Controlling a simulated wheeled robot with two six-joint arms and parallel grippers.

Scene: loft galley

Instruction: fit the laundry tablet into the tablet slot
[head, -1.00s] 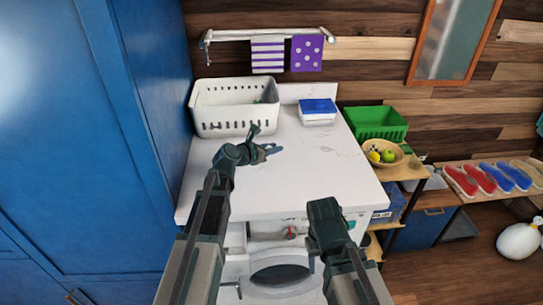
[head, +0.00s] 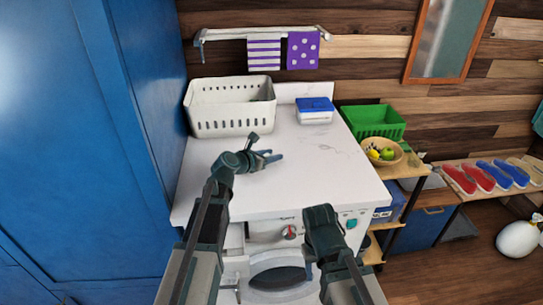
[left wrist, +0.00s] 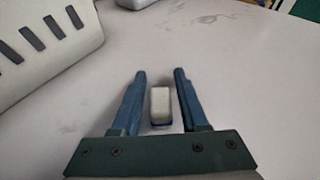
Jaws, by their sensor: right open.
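The laundry tablet (left wrist: 160,105) is a small white block with a blue lower edge in the left wrist view. It lies on the white worktop (head: 310,165) between the fingers of my left gripper (left wrist: 160,75), with a gap on each side. In the head view my left gripper (head: 272,158) is low over the worktop and open; I cannot make out the tablet there. My right gripper (head: 320,215) is in front of the machine's front edge; its fingers are hard to make out. I cannot make out the tablet slot. A drawer (head: 234,238) shows at the washing machine's front left, partly behind my left arm.
A white basket (head: 230,107) stands at the back left of the worktop, a blue-lidded box (head: 315,111) behind the middle. A green crate (head: 373,121) and a fruit bowl (head: 382,152) stand on the shelf to the right. A tall blue cabinet (head: 80,140) borders the left. The worktop's right half is clear.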

